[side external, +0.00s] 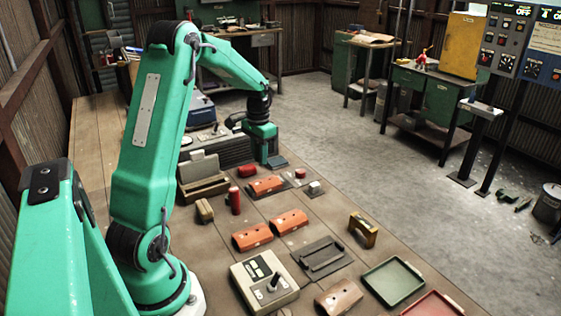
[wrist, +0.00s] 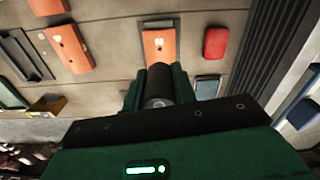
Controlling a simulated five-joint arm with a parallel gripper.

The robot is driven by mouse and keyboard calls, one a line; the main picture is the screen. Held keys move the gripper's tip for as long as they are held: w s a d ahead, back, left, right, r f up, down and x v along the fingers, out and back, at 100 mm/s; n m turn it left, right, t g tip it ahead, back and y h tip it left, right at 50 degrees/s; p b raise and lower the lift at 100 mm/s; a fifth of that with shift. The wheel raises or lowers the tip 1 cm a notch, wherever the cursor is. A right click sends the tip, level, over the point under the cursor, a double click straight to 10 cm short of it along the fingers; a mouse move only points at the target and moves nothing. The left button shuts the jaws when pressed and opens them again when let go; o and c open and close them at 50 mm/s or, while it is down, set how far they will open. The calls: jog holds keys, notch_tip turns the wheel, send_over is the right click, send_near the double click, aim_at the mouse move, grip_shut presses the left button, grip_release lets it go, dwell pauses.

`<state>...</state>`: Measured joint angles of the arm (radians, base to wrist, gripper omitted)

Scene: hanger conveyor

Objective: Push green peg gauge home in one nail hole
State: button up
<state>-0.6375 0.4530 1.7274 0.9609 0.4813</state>
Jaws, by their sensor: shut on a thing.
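My gripper (side external: 268,152) points down near the far end of the bench in the side view, beside a dark flat plate (side external: 278,162). In the wrist view my gripper (wrist: 159,74) is shut on a dark cylinder (wrist: 159,88) between its green jaws. I cannot tell whether this is the green peg gauge; no other green peg is clear. An orange block (wrist: 158,45) with a pale mark lies just beyond the jaws in the wrist view. More orange blocks (side external: 289,221), (side external: 252,236), (side external: 267,186) lie on the bench; nail holes are too small to make out surely.
A red cylinder (side external: 235,201) stands upright near a red block (side external: 247,171). A white cube (side external: 314,187) sits on a plate.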

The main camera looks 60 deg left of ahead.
jog(key=shift+f, duration=0.15)
jog(key=shift+f, duration=2.25)
jog(key=shift+f, duration=1.65)
dwell(0.9)
jog(key=o, duration=0.7)
jog(key=o, duration=0.5)
jog(key=shift+r, duration=0.15)
jog(key=shift+r, duration=2.9)
jog(key=shift+d, duration=0.1)
